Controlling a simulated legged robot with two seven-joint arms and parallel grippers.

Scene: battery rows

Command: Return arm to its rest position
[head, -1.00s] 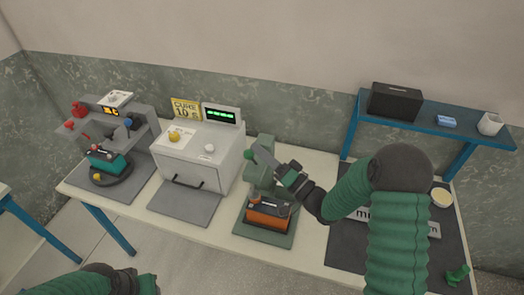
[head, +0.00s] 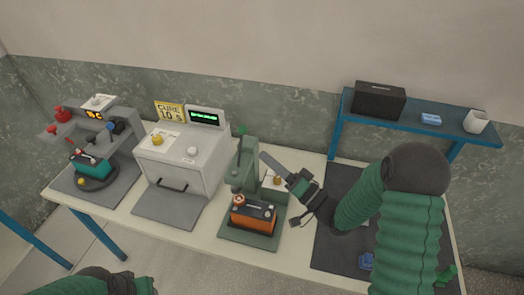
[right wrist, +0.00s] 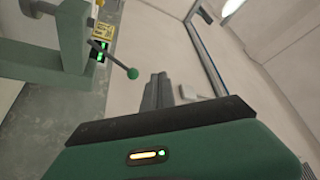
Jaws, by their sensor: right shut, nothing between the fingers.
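My right arm (head: 360,205) comes in from the right. Its gripper (head: 264,158) is shut and empty, just right of the green press (head: 242,170) and apart from it. The press has a lever with a green knob (head: 241,130), which also shows in the right wrist view (right wrist: 132,74). An orange battery (head: 253,216) with a dark top sits on the press base. My left arm shows only as a green sleeve at the bottom left; its gripper is out of frame.
A white curing box (head: 185,160) with a green display stands left of the press. A grey fixture (head: 125,125) with a teal battery (head: 90,164) is at the far left. A blue shelf (head: 400,118) with a black box (head: 379,98) stands behind the dark mat (head: 330,245) at right.

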